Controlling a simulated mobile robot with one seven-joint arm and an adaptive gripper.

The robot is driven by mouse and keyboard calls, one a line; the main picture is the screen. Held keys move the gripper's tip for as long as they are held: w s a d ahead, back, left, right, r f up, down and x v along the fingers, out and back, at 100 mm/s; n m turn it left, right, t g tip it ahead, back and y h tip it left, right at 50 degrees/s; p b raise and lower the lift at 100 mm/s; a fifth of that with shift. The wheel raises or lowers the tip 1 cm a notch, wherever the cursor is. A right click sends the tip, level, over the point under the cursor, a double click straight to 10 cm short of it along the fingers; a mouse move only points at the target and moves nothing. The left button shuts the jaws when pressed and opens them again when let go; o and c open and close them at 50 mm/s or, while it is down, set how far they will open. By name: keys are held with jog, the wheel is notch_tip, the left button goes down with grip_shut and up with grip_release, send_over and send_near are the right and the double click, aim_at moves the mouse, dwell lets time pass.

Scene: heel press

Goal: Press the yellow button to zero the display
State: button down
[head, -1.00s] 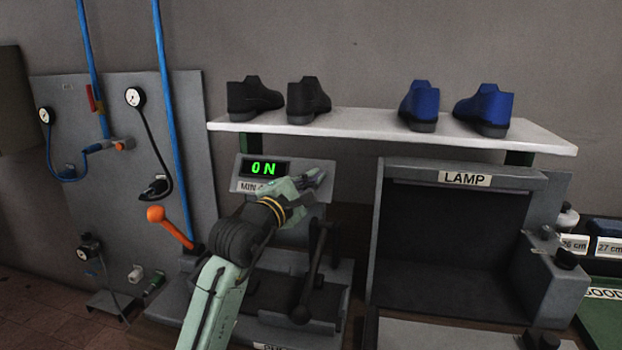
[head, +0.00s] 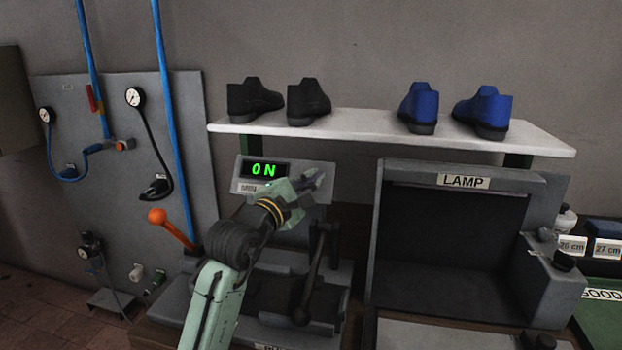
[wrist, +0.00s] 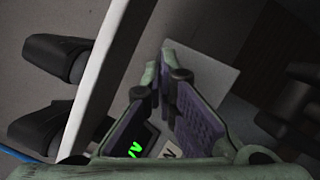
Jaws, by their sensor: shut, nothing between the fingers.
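The display (head: 264,169) on the grey panel of the press reads "0 N" in green. It also shows partly, turned on its side, in the wrist view (wrist: 138,145). My gripper (head: 318,180) is in front of the right part of this panel, its fingers pointing right and away. In the wrist view my gripper (wrist: 166,68) is shut with nothing between the fingertips. I do not see the yellow button in either view; my gripper and wrist hide part of the panel. I cannot tell whether the fingertips touch the panel.
A white shelf (head: 375,126) with black shoes (head: 252,97) and blue shoes (head: 483,106) is above the panel. A dark lever (head: 308,285) stands below my gripper. An orange-knobbed lever (head: 158,217) is at left. The lamp box (head: 400,180) is at right.

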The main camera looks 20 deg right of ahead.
jog(key=shift+s+a+r+p, duration=0.2)
jog(key=shift+s+a+r, duration=0.4)
jog(key=shift+s+r, duration=0.2)
jog(key=shift+s+a+r+p, duration=0.15)
jog(key=shift+s+a+r, duration=0.4)
jog(key=shift+s+r, duration=0.25)
jog(key=shift+f, duration=0.1)
